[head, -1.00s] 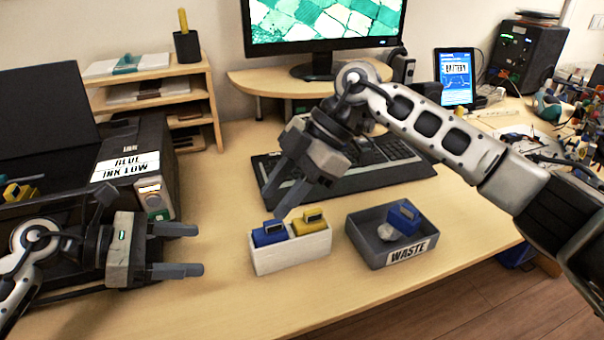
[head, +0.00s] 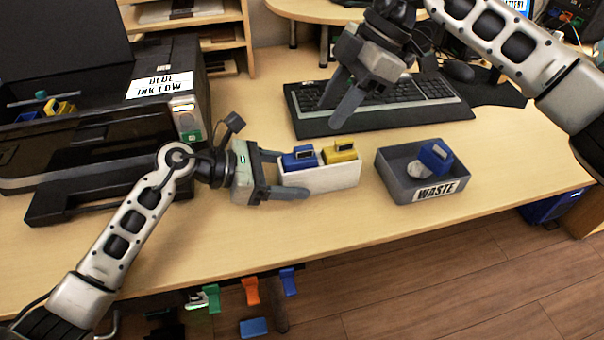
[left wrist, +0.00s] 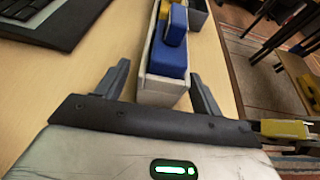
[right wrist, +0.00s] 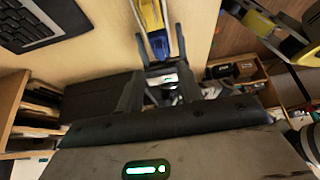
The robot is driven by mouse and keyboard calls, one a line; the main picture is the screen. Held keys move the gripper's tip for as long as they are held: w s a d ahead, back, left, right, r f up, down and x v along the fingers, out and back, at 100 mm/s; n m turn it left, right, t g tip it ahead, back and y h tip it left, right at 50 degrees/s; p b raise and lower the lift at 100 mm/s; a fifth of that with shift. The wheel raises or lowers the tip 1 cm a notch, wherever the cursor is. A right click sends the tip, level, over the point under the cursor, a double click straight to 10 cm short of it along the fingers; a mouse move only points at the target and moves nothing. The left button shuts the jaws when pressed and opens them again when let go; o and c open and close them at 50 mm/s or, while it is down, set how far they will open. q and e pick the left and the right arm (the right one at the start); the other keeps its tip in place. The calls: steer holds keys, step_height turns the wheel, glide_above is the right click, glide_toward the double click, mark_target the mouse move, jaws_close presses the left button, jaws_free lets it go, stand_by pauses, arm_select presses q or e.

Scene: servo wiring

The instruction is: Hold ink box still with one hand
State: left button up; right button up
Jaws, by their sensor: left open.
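The ink box (head: 335,178) is a white open box on the table, with a blue cartridge (head: 299,158) and a yellow cartridge (head: 341,152) in it. My left gripper (head: 294,174) is open at the box's left end, one finger behind it and one in front. In the left wrist view the box's near end (left wrist: 161,90) is between the fingertips, with a gap on the left side and the right finger close to it. My right gripper (head: 331,112) is open and empty, raised above the table behind the box. The right wrist view shows the box beyond its fingers.
A grey waste tray (head: 395,180) right of the box holds a blue cartridge and a crumpled white piece. A keyboard (head: 430,108) lies behind. A printer (head: 187,110) labelled blue ink low stands at the left. The table's front edge is close to the box; the front strip is clear.

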arm_select(q)
steer(key=shift+x, duration=1.5)
